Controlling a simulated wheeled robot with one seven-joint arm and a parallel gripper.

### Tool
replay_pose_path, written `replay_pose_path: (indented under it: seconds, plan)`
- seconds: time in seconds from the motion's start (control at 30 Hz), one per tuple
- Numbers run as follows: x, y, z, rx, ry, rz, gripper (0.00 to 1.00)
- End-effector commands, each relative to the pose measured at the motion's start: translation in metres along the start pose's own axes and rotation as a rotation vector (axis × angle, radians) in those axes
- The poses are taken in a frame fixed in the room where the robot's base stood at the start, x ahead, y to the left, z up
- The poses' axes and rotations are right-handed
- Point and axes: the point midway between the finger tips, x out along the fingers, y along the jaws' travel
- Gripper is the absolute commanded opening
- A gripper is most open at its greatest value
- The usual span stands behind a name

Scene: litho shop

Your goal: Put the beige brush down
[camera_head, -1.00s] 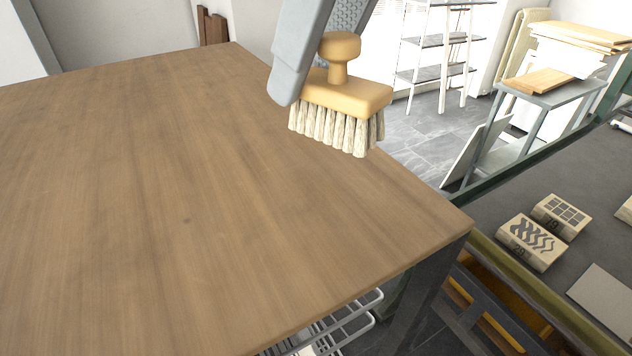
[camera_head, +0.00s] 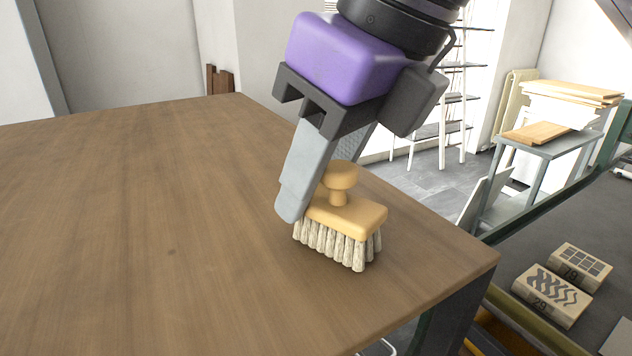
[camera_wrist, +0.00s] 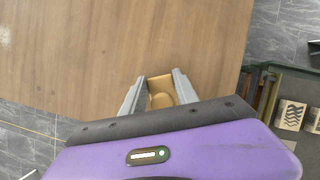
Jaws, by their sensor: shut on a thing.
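The beige brush (camera_head: 345,214) has a round knob on top and pale bristles pointing down. It is upright at the right part of the wooden table (camera_head: 150,220), with its bristles at or very near the tabletop. My gripper (camera_head: 312,205) is shut on the brush, with one grey finger in front of the knob and the other mostly hidden behind. In the wrist view the brush (camera_wrist: 161,92) sits between the two fingers, partly hidden by my gripper's body.
The tabletop to the left is clear. The table's right edge is close to the brush. Beyond it, a lower dark surface (camera_head: 520,215) holds two patterned blocks (camera_head: 552,295). A grey stand (camera_head: 560,148) with boards and a white shelf ladder stand behind.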

Motion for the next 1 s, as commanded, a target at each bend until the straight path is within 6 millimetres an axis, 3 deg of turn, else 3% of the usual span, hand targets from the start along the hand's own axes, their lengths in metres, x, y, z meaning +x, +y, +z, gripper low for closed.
replay_pose_path:
  seconds: [0.13,0.17,0.27,0.7,1.0]
  plan:
    - [0.004,0.000,-0.002,0.000,0.000,0.000,0.03]
    - [0.003,0.000,-0.001,0.000,0.000,0.001,0.40]
    - [0.003,0.000,-0.001,0.000,0.000,0.001,0.57]
    - [-0.004,0.000,0.001,0.000,-0.001,-0.001,0.57]
    - [-0.060,-0.001,0.001,0.002,-0.002,-0.004,0.57]
